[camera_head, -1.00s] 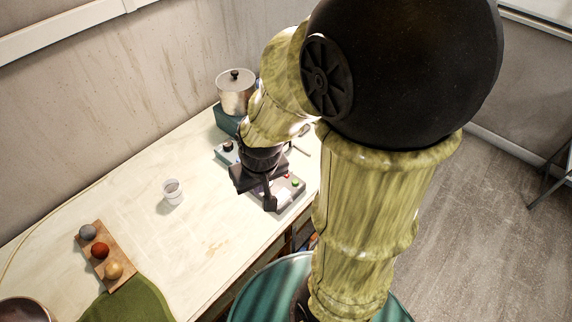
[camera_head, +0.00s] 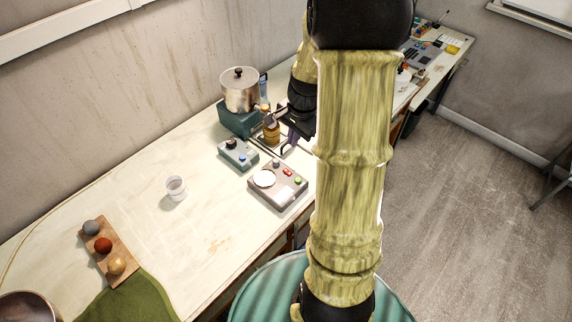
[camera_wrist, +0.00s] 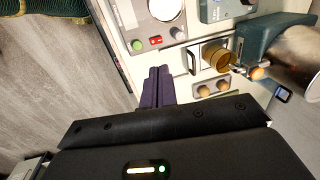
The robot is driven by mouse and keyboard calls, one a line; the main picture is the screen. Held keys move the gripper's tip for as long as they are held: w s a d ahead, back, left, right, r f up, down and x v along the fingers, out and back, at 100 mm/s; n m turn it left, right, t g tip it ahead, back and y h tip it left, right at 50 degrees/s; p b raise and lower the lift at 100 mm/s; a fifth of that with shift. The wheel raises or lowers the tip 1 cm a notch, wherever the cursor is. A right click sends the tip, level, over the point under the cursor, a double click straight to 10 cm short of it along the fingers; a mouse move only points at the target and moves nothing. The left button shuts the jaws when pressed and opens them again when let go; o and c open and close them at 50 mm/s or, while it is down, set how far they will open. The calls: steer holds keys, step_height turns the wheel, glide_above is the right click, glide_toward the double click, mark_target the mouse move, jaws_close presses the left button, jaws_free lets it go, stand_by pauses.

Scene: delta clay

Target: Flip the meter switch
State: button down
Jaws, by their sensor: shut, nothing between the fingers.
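The meter is a grey box (camera_head: 287,194) with a round white dial (camera_head: 265,179), a red button (camera_head: 287,172) and a green button (camera_head: 298,181). It also shows at the top of the wrist view (camera_wrist: 140,22), where a small grey knob or switch (camera_wrist: 178,33) sits beside the red button. I cannot tell the switch's position. My gripper (camera_wrist: 158,70) is shut and empty, its dark purple fingers pointing toward the meter's edge with a gap between. In the head view my gripper is partly hidden by my arm, behind and right of the meter.
A teal box with a black knob (camera_head: 238,154) stands left of the meter. A brown jar (camera_head: 271,133) and a steel pot (camera_head: 240,92) on a teal stand are behind it. A white cup (camera_head: 175,188) and a wooden board with balls (camera_head: 122,251) lie left.

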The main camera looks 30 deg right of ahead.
steer(key=shift+d+f, duration=0.1)
steer(key=shift+f, duration=0.05)
steer(key=p, duration=0.3)
glide_toward(286, 170)
steer(key=f, duration=0.4)
steer(key=w+f, duration=0.1)
steer(key=f, duration=0.2)
steer(key=shift+a, duration=0.2)
